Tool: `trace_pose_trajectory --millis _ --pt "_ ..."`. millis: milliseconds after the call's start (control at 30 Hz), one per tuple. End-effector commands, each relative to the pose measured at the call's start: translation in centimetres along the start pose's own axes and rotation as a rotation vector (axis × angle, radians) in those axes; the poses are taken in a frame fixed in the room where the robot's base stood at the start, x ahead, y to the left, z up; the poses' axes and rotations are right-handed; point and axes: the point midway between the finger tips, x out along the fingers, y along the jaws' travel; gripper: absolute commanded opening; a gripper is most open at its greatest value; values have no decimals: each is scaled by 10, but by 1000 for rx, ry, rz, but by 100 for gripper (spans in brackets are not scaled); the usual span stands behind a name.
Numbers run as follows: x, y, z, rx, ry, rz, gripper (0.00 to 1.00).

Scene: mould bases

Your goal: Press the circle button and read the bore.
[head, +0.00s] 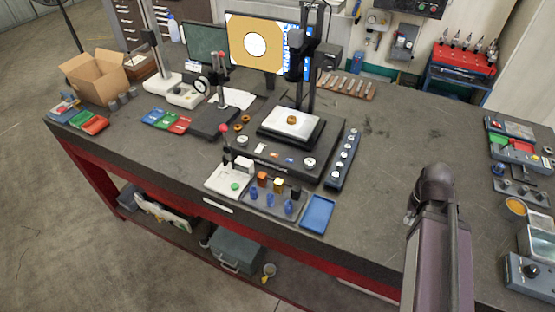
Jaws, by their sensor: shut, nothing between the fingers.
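A measuring microscope with a dark base (265,152) stands mid-table. A small brass ring (292,119) sits on its pale stage plate (277,124), under the dark optical head on the column (297,62). The monitor (232,42) behind shows a tan shape with a white round hole. A narrow control strip (336,172) with several round pale buttons lies right of the base; their symbols are too small to read, so I cannot tell which is the circle button. My arm rises at lower right, apart from the microscope. My gripper's fingers do not show.
A white tray (217,182), a tray of blue pieces and a blue tray (317,214) stand along the front edge. Two brass rings lie left of the base. Boxes and gauges fill the left; tools line the right edge. The table right of the strip is clear.

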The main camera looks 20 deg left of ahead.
Motion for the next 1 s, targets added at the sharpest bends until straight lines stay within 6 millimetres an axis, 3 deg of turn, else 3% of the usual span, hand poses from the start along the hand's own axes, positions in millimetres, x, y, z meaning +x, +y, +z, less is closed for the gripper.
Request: trace_pose_trajectory --millis 567,767,833,867,1000 --pt "0 -2 -3 -3 3 6 0" --pt "1 -16 -20 -20 20 45 0" --pt "1 -1 -30 -36 32 69 0" --pt "1 -3 -35 -40 38 80 0" --pt "1 -30 -60 -67 77 141 0"
